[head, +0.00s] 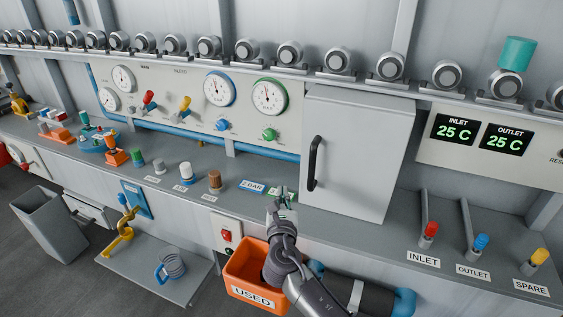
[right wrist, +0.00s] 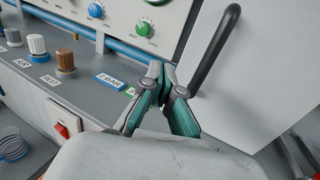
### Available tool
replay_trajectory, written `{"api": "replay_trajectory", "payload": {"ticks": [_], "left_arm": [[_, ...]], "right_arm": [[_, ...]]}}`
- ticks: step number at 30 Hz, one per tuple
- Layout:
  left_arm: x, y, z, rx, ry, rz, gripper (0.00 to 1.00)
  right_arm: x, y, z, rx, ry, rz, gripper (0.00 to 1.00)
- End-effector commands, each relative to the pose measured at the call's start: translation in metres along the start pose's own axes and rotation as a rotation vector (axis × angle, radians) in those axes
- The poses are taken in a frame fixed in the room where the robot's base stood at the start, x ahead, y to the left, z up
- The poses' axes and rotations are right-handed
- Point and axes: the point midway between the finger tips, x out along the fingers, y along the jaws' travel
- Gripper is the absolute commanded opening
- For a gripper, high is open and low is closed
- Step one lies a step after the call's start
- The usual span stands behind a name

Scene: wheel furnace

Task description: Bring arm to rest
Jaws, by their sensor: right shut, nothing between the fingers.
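My right gripper (head: 283,194) is over the bench, just left of the grey cabinet's (head: 362,160) black handle. In the right wrist view the right gripper (right wrist: 163,75) has its teal fingers closed together with nothing between them. The right arm (head: 285,250) comes up from the bottom of the head view, in front of the orange USED bin. A blue and a green label (head: 252,186) lie on the bench beside the gripper. My left gripper is not in view.
The cabinet handle (head: 315,163) stands close to my right gripper. The orange bin (head: 247,272) is beside the arm. Knobs (head: 214,181) stand along the bench to the left. Red, blue and yellow levers (head: 481,243) stand at the right. The wall above holds gauges (head: 269,96).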

Motion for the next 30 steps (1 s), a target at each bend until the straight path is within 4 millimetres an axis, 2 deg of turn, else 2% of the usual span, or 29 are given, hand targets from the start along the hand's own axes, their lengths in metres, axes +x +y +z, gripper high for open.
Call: {"api": "replay_trajectory", "payload": {"ticks": [2,5,8,11,14,15,18,24,30], "left_arm": [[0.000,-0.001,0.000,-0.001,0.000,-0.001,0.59],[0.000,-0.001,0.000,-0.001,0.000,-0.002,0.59],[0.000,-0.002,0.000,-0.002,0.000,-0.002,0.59],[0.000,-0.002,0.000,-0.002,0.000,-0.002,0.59],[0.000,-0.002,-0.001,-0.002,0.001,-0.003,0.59],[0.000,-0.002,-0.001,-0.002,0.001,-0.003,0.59],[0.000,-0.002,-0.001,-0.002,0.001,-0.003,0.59],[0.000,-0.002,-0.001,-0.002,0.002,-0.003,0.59],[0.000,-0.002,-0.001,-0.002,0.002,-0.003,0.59]], "right_arm": [[-0.001,-0.002,-0.002,0.016,0.005,-0.005,0.00],[-0.011,-0.018,-0.015,0.146,0.050,-0.047,0.00],[-0.037,-0.051,-0.043,0.446,0.143,-0.156,0.00],[-0.081,-0.095,-0.081,0.854,0.249,-0.340,0.00],[-0.137,-0.135,-0.117,1.266,0.325,-0.573,0.00],[-0.161,-0.148,-0.129,1.417,0.344,-0.673,0.00],[-0.214,-0.172,-0.146,1.722,0.359,-0.899,0.00],[-0.292,-0.193,-0.155,2.081,0.334,-1.242,0.00],[-0.349,-0.202,-0.150,2.284,0.279,-1.507,0.00]]}}
